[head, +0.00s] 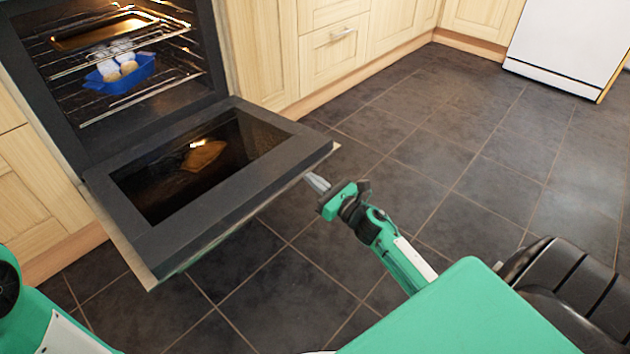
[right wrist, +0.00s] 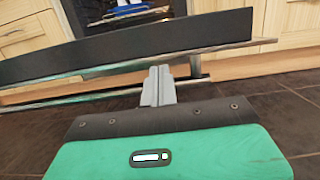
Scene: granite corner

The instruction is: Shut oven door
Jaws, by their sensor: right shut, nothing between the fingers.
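The oven door (head: 225,200) hangs wide open in the head view, folded down to about level, with its dark glass facing up. The oven (head: 60,90) stands behind it with its inside exposed. My right gripper (head: 317,182) is shut and empty, just off the door's outer right edge. In the right wrist view the shut fingers (right wrist: 158,85) point at the door's edge (right wrist: 130,50), and a metal bar, likely the handle, runs below it. I cannot tell if the fingers touch the door. My left gripper is out of view; only part of my left arm shows.
A blue dish (head: 122,75) with pale round items and a metal tray (head: 100,30) sit on racks inside the oven. Wooden cabinets (head: 335,50) line the wall. A white appliance (head: 568,45) stands at the back right. The dark tiled floor (head: 450,140) is clear.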

